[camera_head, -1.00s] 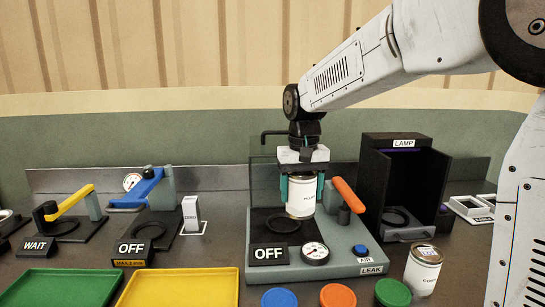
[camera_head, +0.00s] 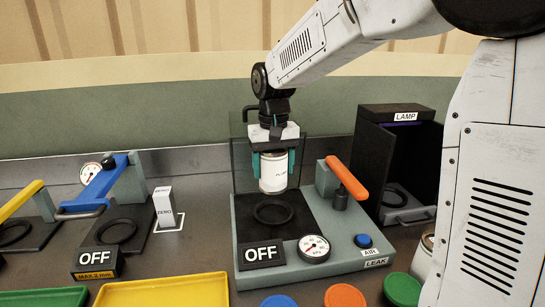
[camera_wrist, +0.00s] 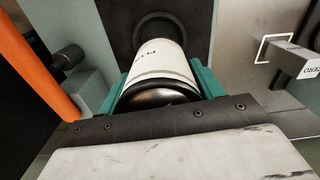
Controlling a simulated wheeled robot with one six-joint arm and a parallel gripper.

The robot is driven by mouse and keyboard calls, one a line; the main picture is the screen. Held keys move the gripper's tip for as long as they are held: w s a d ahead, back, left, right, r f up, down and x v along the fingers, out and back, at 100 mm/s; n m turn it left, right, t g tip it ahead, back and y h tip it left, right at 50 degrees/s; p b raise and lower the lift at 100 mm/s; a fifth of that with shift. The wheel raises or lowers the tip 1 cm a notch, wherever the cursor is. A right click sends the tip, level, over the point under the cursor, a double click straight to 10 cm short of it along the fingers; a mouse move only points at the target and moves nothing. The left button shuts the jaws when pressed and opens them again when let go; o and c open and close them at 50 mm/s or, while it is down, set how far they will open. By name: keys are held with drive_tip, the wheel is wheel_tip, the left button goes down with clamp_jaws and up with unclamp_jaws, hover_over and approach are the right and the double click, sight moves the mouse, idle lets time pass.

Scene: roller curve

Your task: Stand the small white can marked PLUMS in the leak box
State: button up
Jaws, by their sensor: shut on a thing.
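The small white can marked PLUMS (camera_head: 274,179) is upright between the teal fingers of my gripper (camera_head: 273,166). My gripper is shut on it, and the can also shows in the wrist view (camera_wrist: 163,64), its lettering partly turned away. It hangs above the leak box (camera_head: 350,228), a grey-green base with a LEAK label, a black pad and a clear back screen. The black ring (camera_head: 273,213) on the pad lies below and slightly in front of the can; the ring is empty. An OFF sign (camera_head: 262,254) stands at the pad's front.
The orange lever (camera_head: 347,178), pressure gauge (camera_head: 314,248) and blue AIR button (camera_head: 363,240) sit on the leak box right of the ring. The black LAMP box (camera_head: 390,150) stands right. A ZERO block (camera_head: 166,206) stands left. Coloured lids and trays line the front.

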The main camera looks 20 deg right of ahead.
drive_tip(key=shift+s+f, duration=0.1)
drive_tip(key=shift+f, duration=3.75)
drive_tip(key=shift+s, duration=0.15)
drive_tip(key=shift+f, duration=0.25)
drive_tip(key=o, duration=1.5)
drive_tip(key=shift+o, duration=0.2)
drive_tip(key=shift+r, duration=4.5)
